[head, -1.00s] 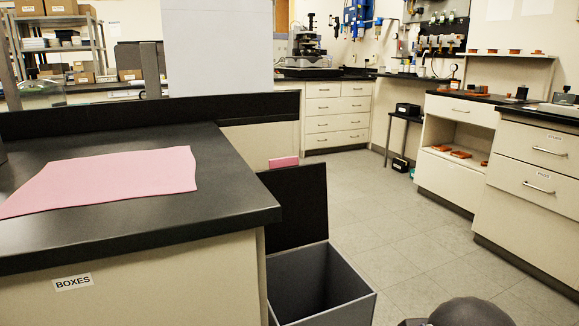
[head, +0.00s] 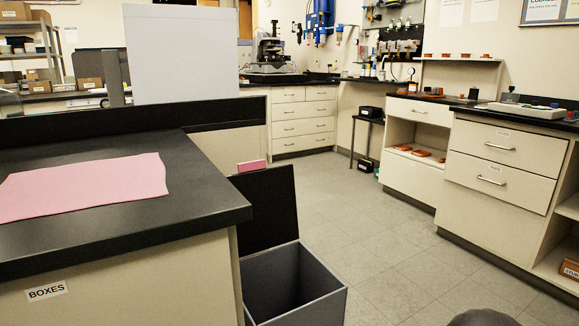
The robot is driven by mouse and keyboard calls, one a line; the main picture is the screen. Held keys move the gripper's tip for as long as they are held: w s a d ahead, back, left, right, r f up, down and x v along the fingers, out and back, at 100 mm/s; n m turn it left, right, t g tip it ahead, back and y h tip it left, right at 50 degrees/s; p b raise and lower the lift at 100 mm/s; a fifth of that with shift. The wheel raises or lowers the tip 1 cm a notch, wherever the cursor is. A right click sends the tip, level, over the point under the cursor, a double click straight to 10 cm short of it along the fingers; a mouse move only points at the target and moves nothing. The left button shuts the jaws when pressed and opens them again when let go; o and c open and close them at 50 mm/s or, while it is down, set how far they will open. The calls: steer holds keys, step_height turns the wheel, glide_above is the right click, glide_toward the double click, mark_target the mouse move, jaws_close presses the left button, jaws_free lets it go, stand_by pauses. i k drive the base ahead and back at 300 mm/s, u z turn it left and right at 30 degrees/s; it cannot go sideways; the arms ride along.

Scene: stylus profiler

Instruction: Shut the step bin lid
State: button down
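The step bin is a grey square box (head: 318,308) on the floor, close against the right end of the near bench. Its dark lid (head: 268,208) stands open, tilted up at the back of the bin. The dark inside of the bin shows from above. A dark rounded piece at the bottom edge of the head view is probably part of my own arm. My gripper is not in view.
The near black-topped bench (head: 205,190) with a pink mat (head: 85,187) stands left of the bin. Open tiled floor (head: 385,250) lies to the right. White drawer cabinets (head: 497,175) line the right side.

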mark_target(270, 191)
steer(key=u, duration=0.3)
steer(key=k, duration=0.2)
steer(key=z, duration=1.55)
steer(key=i, duration=1.55)
steer(key=u, duration=0.65)
steer(key=i, duration=0.85)
steer(key=u, duration=1.45)
steer(key=i, duration=0.45)
steer(key=u, duration=0.35)
